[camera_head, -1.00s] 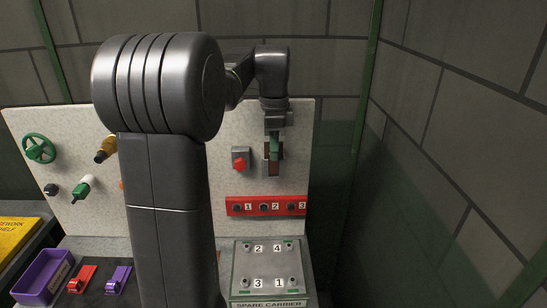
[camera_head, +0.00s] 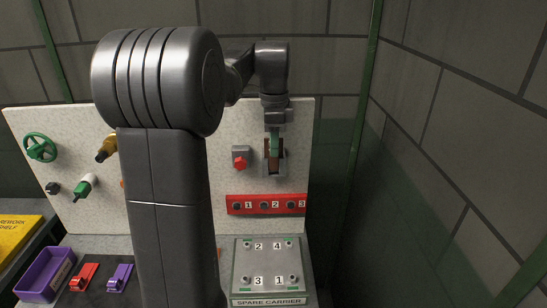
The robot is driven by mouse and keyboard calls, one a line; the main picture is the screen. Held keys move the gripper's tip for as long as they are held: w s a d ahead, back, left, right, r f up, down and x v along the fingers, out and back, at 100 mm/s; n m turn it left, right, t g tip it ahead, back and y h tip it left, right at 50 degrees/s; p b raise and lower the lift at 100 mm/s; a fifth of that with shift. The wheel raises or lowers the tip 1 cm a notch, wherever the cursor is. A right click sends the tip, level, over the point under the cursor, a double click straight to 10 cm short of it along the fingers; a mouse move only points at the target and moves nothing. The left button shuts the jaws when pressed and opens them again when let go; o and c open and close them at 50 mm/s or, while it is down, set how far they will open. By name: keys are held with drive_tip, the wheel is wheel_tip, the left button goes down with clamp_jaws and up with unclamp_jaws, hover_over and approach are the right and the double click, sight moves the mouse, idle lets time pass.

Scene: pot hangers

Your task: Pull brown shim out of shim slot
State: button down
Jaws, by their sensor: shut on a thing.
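The brown shim (camera_head: 272,158) shows as a narrow dark brown piece at the shim slot, a grey-framed holder (camera_head: 283,171) on the upright pale panel. My gripper (camera_head: 274,146), with green fingers, reaches down in front of the slot and is shut on the shim's upper part. The fingers hide part of the shim and slot. The picture is too small to tell how far the shim sits inside the slot.
My arm hides the panel's middle. A green-edged wall stands at right.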

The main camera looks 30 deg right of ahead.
drive_tip(key=shift+r+p, duration=0.55)
drive_tip(key=shift+r, duration=3.5)
drive_tip(key=shift+s, duration=0.1)
